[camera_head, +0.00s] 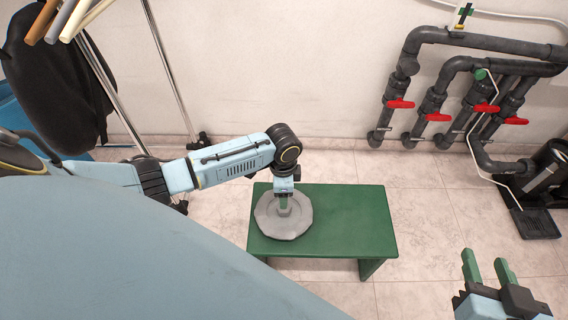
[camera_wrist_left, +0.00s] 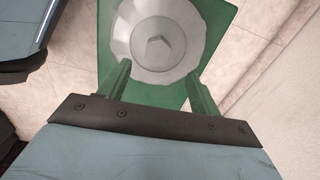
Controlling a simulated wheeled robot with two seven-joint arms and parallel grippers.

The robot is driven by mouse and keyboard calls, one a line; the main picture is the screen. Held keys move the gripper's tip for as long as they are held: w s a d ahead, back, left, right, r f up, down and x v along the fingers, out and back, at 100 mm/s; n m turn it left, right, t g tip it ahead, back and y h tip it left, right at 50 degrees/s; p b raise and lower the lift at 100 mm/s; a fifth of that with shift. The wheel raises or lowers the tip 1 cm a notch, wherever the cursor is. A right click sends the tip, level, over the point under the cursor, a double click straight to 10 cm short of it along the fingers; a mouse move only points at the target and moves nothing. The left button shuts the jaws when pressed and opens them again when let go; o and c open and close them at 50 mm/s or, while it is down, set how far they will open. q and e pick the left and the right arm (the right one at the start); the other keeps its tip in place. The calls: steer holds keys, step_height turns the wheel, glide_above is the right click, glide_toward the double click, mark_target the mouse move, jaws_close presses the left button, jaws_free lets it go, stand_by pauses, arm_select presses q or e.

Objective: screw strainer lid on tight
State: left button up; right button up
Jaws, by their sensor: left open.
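The grey, faceted round strainer lid (camera_head: 268,226) is over the left end of the green bench. Its raised hexagonal knob (camera_wrist_left: 153,50) shows at the middle in the left wrist view, where the lid also appears (camera_wrist_left: 150,20). My left gripper (camera_head: 284,203) reaches down over the lid. In the left wrist view its green fingers (camera_wrist_left: 159,69) stand apart, with the knob between and beyond them. I cannot tell whether they touch the lid. My right gripper (camera_head: 487,262) is at the lower right, open and empty, away from the bench. Whatever is under the lid is hidden.
The right half of the green bench (camera_head: 350,220) is clear. Grey pipes (camera_head: 480,38) with several red valve handles run along the back wall at right, beside a black pump (camera_head: 545,170). A metal rack with a dark bag (camera_head: 60,75) stands at the left.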

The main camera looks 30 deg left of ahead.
mark_target(284, 211)
arm_select(q)
step_height(284, 211, down, 3)
steer(key=shift+b, duration=0.7)
steer(key=shift+f, duration=0.2)
steer(key=shift+d+f+b, duration=0.1)
steer(key=shift+f+b, duration=0.75)
step_height(284, 211, down, 2)
steer(key=shift+d+f+b, duration=0.1)
steer(key=shift+b, duration=0.75)
steer(key=shift+f+b, duration=0.45)
steer(key=shift+f, duration=0.15)
arm_select(e)
step_height(284, 211, up, 15)
steer(key=s+a+t+y, duration=0.1)
steer(key=t+y, duration=0.3)
steer(key=t, duration=0.8)
steer(key=shift+s+a+t, duration=0.35)
steer(key=shift+s+t, duration=0.05)
steer(key=shift+s, duration=0.45)
steer(key=shift+r, duration=0.1)
arm_select(q)
steer(key=c, duration=1.2)
steer(key=shift+r, duration=0.2)
arm_select(e)
steer(key=shift+w, duration=0.1)
